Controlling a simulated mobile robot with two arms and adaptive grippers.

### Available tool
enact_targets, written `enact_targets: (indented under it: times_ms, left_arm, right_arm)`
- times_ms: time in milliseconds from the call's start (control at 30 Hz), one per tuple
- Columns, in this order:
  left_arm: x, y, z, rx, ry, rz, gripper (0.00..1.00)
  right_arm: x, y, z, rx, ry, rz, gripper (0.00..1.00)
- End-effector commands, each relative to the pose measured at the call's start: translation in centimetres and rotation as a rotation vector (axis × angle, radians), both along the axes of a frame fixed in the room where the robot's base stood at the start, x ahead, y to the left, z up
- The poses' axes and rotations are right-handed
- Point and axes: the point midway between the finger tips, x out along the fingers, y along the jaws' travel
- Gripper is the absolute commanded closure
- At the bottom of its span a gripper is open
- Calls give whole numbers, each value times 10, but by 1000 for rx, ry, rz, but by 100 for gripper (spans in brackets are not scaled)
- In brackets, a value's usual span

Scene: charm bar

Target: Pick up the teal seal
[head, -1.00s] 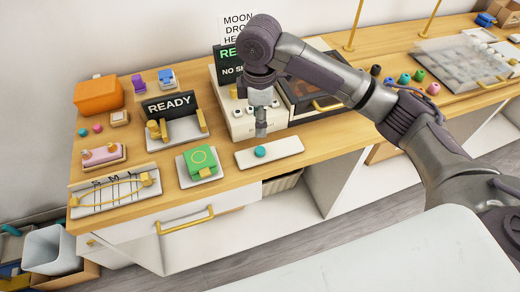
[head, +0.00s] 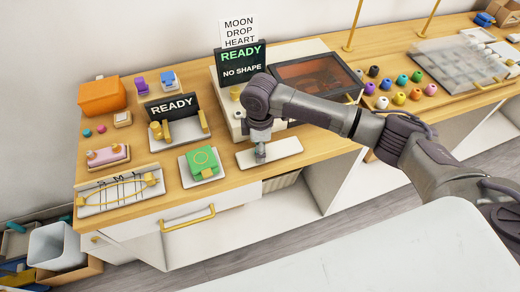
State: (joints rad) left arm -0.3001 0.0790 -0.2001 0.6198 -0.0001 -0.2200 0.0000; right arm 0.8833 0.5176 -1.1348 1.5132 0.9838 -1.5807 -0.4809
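My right gripper (head: 260,156) points down at the white tray (head: 287,147) at the counter's front edge. Its fingertips are at the spot where a small teal round piece showed a second ago. That piece is now hidden by the fingers, so I cannot tell whether they touch or hold it. The fingers look close together, but they are too small to judge. Another small teal ball (head: 87,132) lies at the far left, and a teal one (head: 402,79) is among the coloured pieces at the right. My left gripper is not in view.
A green block (head: 203,160) on a white base stands left of the tray. Behind are a READY stand (head: 171,105), the press machine with a dark window (head: 312,75) and a READY / NO SHAPE screen (head: 243,62). An orange box (head: 102,96) stands at the back left.

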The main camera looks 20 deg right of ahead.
Motion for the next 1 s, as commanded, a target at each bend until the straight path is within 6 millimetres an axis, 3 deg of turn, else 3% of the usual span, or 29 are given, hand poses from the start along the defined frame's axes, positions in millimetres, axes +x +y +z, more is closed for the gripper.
enact_targets:
  times_ms: [133, 400, 767, 1000]
  left_arm:
    - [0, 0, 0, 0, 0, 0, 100]
    - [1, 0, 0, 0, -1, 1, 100]
    - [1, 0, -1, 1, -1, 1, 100]
    - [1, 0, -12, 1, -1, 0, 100]
  right_arm:
    - [0, 0, 0, 0, 0, 0, 44]
    - [0, 0, 0, 0, 0, 0, 89]
    - [0, 0, 2, 1, -1, 0, 89]
    - [2, 0, 27, 2, -5, -1, 89]
